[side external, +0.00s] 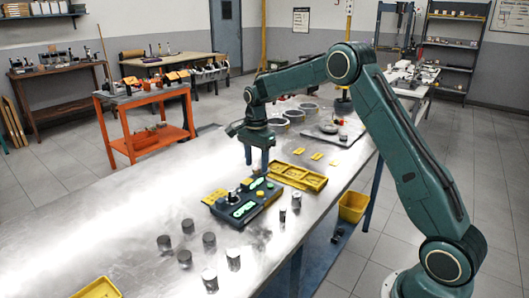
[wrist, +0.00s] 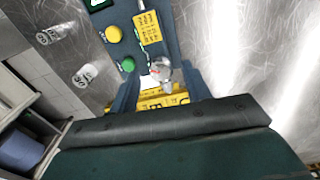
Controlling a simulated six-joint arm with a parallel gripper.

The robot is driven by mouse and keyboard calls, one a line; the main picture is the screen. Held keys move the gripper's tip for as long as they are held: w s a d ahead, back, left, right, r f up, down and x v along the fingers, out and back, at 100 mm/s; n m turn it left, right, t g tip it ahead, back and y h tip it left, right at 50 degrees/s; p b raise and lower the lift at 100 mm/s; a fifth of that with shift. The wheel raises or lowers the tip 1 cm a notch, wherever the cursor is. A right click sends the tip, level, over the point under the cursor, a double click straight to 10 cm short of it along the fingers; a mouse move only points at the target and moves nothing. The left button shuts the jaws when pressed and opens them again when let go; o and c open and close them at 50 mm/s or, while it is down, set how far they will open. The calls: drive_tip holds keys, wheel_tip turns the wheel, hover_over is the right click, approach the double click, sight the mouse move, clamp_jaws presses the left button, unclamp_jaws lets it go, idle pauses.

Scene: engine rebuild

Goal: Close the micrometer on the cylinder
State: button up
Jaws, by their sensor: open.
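A dark bench device (side external: 240,207) with green panels, likely the micrometer unit, sits on the metal table in the side view. In the wrist view, its panel (wrist: 121,18) has a yellow button (wrist: 113,34), a green button (wrist: 127,65) and a yellow label (wrist: 147,27). A small silver round part (wrist: 160,71) is at the panel's end; I cannot tell whether it is the cylinder or part of the micrometer. My gripper (side external: 256,163) points down above the device's far end. Its fingers (wrist: 160,88) are open, on either side of the silver part in the wrist view. Contact is unclear.
A yellow tray (side external: 324,184) lies just behind the device. Several grey metal cylinders (side external: 188,226) stand on the table in front. Grey rings (side external: 294,116) are farther back. A yellow bin (side external: 353,207) is beside the table. The table's left part is mostly clear.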

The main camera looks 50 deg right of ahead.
drive_tip(key=shift+f, duration=0.65)
drive_tip(key=shift+c, duration=0.2)
drive_tip(key=c, duration=1)
drive_tip(key=shift+o, duration=0.2)
